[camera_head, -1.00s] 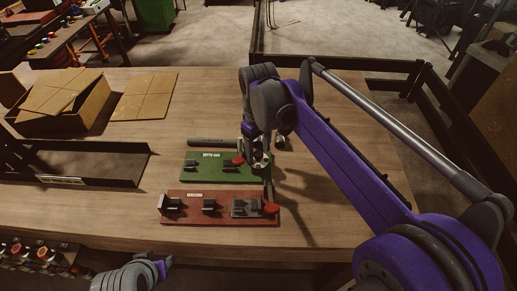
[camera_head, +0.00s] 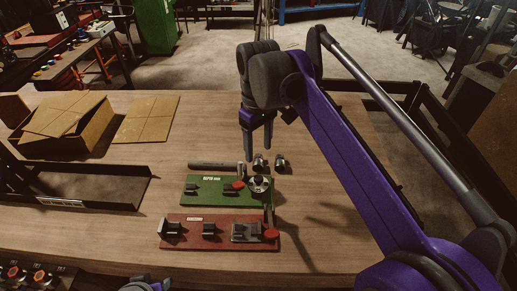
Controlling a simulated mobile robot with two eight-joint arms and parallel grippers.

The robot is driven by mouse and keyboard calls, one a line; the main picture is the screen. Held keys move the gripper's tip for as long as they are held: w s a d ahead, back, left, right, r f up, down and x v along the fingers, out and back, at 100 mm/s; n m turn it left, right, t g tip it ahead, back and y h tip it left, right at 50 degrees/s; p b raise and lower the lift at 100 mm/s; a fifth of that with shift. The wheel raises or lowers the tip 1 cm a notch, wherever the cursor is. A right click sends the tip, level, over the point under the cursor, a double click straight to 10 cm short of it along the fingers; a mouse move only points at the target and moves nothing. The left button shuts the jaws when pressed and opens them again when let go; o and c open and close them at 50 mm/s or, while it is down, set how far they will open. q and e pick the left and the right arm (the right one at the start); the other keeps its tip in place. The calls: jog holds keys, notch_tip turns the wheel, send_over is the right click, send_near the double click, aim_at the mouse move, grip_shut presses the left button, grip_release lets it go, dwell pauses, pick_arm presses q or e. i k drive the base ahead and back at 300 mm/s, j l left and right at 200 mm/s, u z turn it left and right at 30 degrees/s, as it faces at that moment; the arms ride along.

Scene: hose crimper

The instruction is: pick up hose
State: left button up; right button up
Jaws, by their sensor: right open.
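A dark grey cylinder (camera_head: 214,165), which looks like the hose, lies just behind the green board (camera_head: 212,200). My right gripper (camera_head: 256,146) is open, its fingers pointing down above the table, right of the cylinder's right end. I see nothing between its fingers. Two small metal fittings stand behind the green board's right end, the left fitting (camera_head: 259,160) just below my gripper in the picture and the right fitting (camera_head: 280,161) beside it. A round metal part (camera_head: 259,185) sits at the green board's right end. Only a bit of my left arm shows at the bottom edge; its gripper is not visible.
A red board (camera_head: 190,237) with dark clamps and a red knob lies in front of the green board. An open cardboard box (camera_head: 88,135), a flat cardboard sheet (camera_head: 146,120) and a dark tray (camera_head: 100,188) are at the left. The table (camera_head: 350,185) is clear on the right.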

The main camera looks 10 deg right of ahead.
aim_at(195, 164)
jog(key=k, duration=1)
